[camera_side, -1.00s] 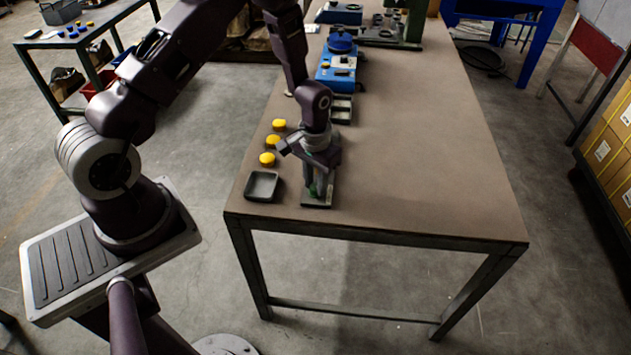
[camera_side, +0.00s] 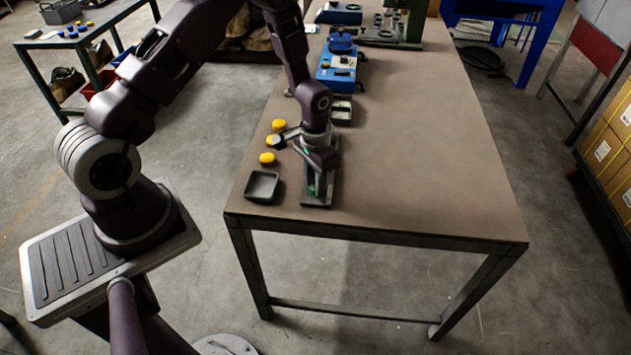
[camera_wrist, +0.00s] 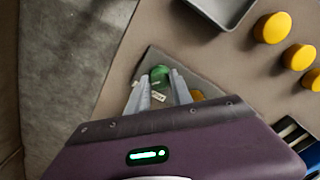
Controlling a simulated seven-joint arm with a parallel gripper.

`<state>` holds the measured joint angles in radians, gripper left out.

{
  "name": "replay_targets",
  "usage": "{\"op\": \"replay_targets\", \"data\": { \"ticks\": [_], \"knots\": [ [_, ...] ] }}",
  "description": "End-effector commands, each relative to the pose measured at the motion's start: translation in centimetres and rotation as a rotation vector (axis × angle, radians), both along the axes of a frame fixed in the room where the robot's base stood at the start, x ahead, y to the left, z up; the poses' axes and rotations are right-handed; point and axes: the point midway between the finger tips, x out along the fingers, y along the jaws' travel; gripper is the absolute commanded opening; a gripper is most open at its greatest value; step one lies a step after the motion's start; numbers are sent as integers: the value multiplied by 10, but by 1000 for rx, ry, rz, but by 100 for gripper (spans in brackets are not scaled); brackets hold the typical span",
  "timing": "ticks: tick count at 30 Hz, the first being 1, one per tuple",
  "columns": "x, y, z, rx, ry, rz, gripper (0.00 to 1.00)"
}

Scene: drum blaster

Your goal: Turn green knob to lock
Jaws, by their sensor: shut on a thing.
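The green knob (camera_wrist: 160,73) shows between my gripper's fingertips in the wrist view. It sits on a grey fixture plate (camera_wrist: 148,61) near the front edge of the table. In the side view the knob (camera_side: 311,190) is a small green spot low on the dark fixture (camera_side: 318,202). My gripper (camera_side: 316,186) points down over the fixture with its fingers shut on the knob. The fingertips also show in the wrist view (camera_wrist: 160,78). Part of the fixture and a yellow-orange part (camera_wrist: 197,95) are partly hidden by my fingers and gripper body.
A dark square tray (camera_side: 262,186) stands just left of the fixture. Yellow round pieces (camera_side: 267,158) lie in a row behind the tray. A blue device (camera_side: 338,70) stands farther back. The right side of the table (camera_side: 430,150) is clear.

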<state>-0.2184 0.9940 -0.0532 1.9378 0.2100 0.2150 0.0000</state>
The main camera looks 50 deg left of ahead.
Motion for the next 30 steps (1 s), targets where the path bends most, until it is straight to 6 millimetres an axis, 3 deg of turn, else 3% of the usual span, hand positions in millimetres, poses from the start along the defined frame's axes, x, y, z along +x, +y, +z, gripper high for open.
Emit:
{"op": "replay_targets", "data": {
  "ticks": [1, 2, 5, 14, 24, 30],
  "knots": [
    [0, 0, 0, 0, 0, -2, 0],
    [0, 0, 0, 0, 0, -2, 28],
    [0, 0, 0, 0, 0, -1, 48],
    [0, 0, 1, 0, 0, 0, 48],
    [1, 0, 61, 0, -4, 1, 48],
    [0, 0, 72, 0, 0, 0, 48]
  ]
}}
